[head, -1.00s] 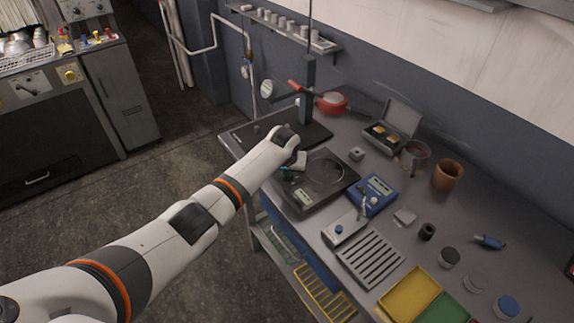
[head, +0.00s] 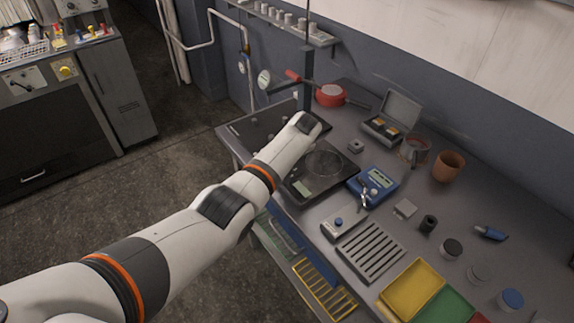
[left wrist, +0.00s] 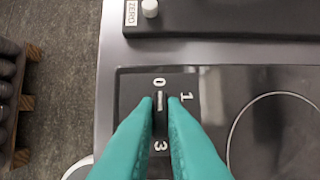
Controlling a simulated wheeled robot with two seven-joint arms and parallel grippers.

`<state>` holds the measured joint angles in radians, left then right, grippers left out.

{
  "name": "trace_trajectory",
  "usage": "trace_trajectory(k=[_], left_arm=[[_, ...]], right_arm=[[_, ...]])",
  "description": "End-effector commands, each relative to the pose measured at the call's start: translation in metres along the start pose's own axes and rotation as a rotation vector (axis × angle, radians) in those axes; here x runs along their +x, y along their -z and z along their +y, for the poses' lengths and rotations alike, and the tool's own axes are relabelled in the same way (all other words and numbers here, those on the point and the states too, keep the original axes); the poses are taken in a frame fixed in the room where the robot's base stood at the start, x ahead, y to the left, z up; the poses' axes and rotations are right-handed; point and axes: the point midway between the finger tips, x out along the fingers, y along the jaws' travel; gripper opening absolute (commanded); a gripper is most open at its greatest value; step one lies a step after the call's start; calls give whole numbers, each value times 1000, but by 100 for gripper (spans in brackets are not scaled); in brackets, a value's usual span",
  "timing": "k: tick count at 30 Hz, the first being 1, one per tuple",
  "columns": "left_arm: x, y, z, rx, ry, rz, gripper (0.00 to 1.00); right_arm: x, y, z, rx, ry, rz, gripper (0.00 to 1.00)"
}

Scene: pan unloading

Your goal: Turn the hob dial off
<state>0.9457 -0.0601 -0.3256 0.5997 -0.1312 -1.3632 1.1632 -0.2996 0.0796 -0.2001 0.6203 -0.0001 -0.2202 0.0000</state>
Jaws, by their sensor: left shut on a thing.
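The hob (head: 335,178) is a black plate with a ring on its top, standing on the grey workbench. It also shows in the left wrist view (left wrist: 235,150). Its dial (left wrist: 160,101) is a narrow dark grip with a pale mark, with 0, 1 and 3 printed around it. The pale mark lies along the grip, below the 0. My left gripper (left wrist: 160,98) has teal fingers on both sides of the dial and is shut on it. In the head view my arm hides the fingers and the dial. My right gripper is not in view.
A blue device (head: 375,186) stands right of the hob. A black stand base (head: 258,130) lies behind my arm, and a red pan (head: 331,95) is at the back. A terracotta pot (head: 449,166) and an open case (head: 393,117) stand farther right.

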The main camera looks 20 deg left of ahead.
Motion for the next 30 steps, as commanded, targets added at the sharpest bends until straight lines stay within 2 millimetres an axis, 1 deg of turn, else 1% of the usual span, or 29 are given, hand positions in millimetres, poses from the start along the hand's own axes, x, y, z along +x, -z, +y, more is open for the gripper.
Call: trace_trajectory(k=[4,18,19,22,30], left_arm=[[0,0,-1,-26,-9,0,0],[0,-1,0,-37,-14,0,0],[0,-1,0,-37,-14,0,15],[0,-1,0,-37,-14,0,31],[0,0,0,-35,-14,0,32]], right_arm=[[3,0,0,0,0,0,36],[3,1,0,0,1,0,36],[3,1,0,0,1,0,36],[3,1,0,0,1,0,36],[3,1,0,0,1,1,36]])
